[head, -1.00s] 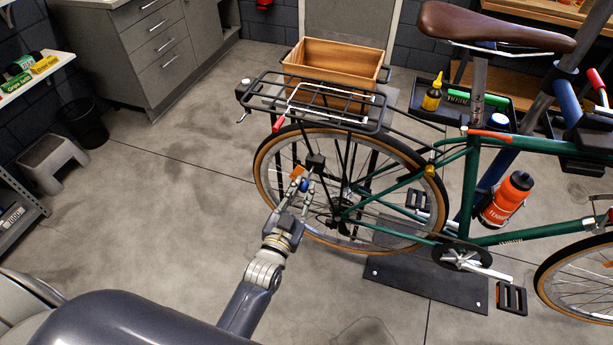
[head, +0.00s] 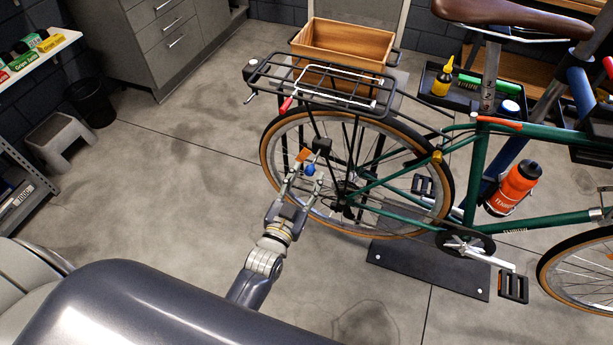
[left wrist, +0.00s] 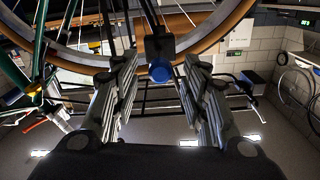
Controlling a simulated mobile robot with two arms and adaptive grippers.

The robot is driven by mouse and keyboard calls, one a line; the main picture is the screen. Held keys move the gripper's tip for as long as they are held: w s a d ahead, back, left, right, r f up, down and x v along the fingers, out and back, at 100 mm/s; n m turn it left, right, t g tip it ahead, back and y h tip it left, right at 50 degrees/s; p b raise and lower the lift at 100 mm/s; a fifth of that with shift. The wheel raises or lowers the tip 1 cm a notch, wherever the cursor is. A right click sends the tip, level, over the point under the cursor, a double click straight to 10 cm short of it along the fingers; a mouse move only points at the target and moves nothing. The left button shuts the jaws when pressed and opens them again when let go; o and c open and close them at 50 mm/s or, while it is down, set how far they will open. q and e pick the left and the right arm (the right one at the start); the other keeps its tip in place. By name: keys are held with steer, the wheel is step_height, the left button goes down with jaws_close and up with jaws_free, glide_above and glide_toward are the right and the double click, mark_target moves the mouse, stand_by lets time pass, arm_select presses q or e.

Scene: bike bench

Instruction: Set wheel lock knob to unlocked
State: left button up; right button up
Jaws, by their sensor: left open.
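The wheel lock knob is a small blue knob (head: 310,169) on a black block (head: 321,146) beside the green bike's rear wheel (head: 270,150). My left gripper (head: 304,184) is open in front of the knob, with its two fingers spread. In the left wrist view, the blue knob (left wrist: 160,71) shows centred in the gap between the fingertips of my left gripper (left wrist: 160,62), with visible space on both sides. I cannot tell which setting the knob is in. An orange piece (head: 303,155) shows just above the fingers. My right gripper is out of view.
A wooden crate (head: 347,42) stands behind. A black base plate (head: 400,262) lies under the bike. The floor left of the wheel is clear.

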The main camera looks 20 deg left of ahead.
arm_select(q)
steer(key=s, duration=1.1)
steer(key=shift+a, duration=0.15)
steer(key=s+d+f+g, duration=0.1)
steer(key=s+f+g, duration=0.25)
steer(key=f, duration=0.65)
steer(key=s+f+g+h, duration=0.1)
steer(key=s+f+g, duration=0.25)
steer(key=f, duration=0.65)
steer(key=s+d+f+g, duration=0.15)
steer(key=s+f, duration=0.35)
steer(key=f, duration=0.5)
steer(key=s+a+f+g, duration=0.4)
steer(key=s+f, duration=0.3)
steer(key=s, duration=0.3)
steer(key=s+a+f+g+y, duration=0.1)
steer(key=s+a+f+g, duration=0.3)
steer(key=s+f, duration=0.3)
steer(key=s, duration=0.4)
steer(key=shift+s+a+f+y, duration=0.15)
steer(key=shift+y, duration=0.15)
steer(key=shift+g, duration=0.25)
